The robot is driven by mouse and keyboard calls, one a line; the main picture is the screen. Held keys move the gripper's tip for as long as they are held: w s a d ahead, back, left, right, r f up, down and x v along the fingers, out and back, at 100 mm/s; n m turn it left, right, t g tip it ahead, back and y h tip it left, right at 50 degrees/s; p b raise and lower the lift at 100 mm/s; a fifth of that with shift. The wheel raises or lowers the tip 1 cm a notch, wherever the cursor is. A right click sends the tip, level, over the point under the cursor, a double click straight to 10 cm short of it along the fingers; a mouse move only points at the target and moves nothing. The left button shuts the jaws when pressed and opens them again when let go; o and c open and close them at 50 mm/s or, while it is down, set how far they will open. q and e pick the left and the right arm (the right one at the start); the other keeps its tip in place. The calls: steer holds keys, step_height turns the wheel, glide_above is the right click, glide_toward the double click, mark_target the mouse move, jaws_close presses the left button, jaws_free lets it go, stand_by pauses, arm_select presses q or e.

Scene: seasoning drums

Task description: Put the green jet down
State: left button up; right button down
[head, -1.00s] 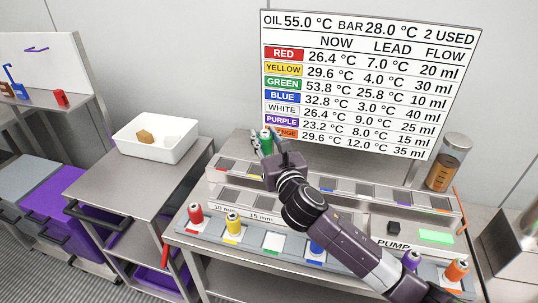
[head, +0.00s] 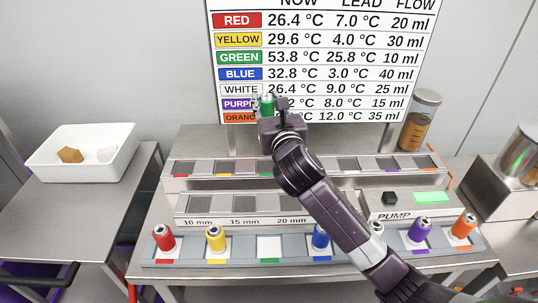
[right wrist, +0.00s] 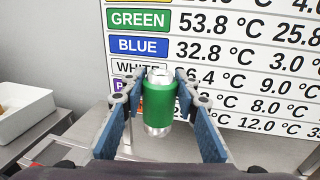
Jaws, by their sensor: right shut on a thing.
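The green jet (head: 267,102) is a small can with a green band and silver ends. My right gripper (right wrist: 160,92) is shut on it, with one blue-padded finger on each side, and holds it upright in front of the board. In the head view the right gripper (head: 267,107) is above and behind the rear row of slots (head: 315,167). In the front rack (head: 188,251), the green-marked place (head: 270,247) is empty, a bare white square between the yellow and blue jets. My left gripper is not in view.
Red (head: 163,238), yellow (head: 215,238), blue (head: 320,237), purple (head: 420,232) and orange (head: 463,227) jets stand in the front rack; my arm partly covers a white one (head: 376,228). A white tray (head: 85,172) is left. A jar (head: 418,120) stands at back right.

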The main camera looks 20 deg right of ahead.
step_height(320, 180, down, 8)
steer(key=shift+s+r+b, duration=0.1)
steer(key=shift+r+b, duration=0.1)
steer(key=shift+b, duration=0.15)
step_height(320, 180, down, 7)
steer(key=shift+r+b, duration=0.15)
steer(key=shift+b, duration=0.4)
steer(key=shift+f, duration=0.5)
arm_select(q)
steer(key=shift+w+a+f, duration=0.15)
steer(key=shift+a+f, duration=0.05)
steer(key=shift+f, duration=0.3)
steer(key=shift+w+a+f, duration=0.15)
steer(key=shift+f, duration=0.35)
